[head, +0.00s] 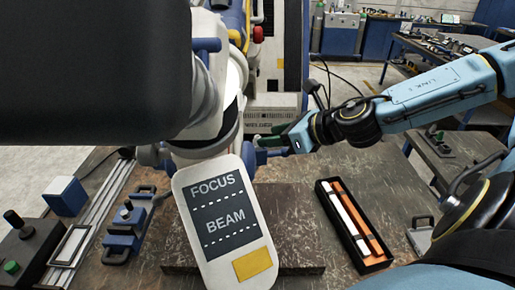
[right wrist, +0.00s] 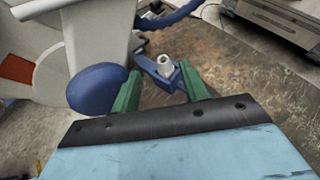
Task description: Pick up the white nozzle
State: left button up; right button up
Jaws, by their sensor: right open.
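A small whitish nozzle (right wrist: 165,66) stands in a blue holder (right wrist: 158,76) in the right wrist view, with its open end showing. In the head view I cannot make it out behind the microscope head. My right gripper (right wrist: 161,84) is open, its two green fingers pointing toward the nozzle. The nozzle shows just beyond the gap between the fingertips, and I cannot tell whether they touch the holder. The right gripper (head: 268,146) also shows in the head view, reaching left to the side of the microscope head. My left gripper is not in view.
The large microscope arm with its FOCUS/BEAM panel (head: 224,221) blocks the middle of the head view. A blue round knob (right wrist: 97,89) is close beside the left finger. A black tray (head: 328,208) with white and orange bars lies right on the bench. Blue clamps stand left.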

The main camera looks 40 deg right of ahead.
aim_at(257, 148)
jog(key=w+f, duration=0.2)
jog(key=shift+w+a+f+b, duration=0.1)
jog(key=shift+w+f+b, duration=0.2)
jog(key=shift+w+b, duration=0.1)
jog(key=shift+w+a+f+b, duration=0.2)
jog(key=shift+w+b, duration=0.2)
jog(key=shift+w, duration=0.15)
jog(key=shift+r, duration=0.1)
jog(key=shift+c, duration=0.3)
grip_shut()
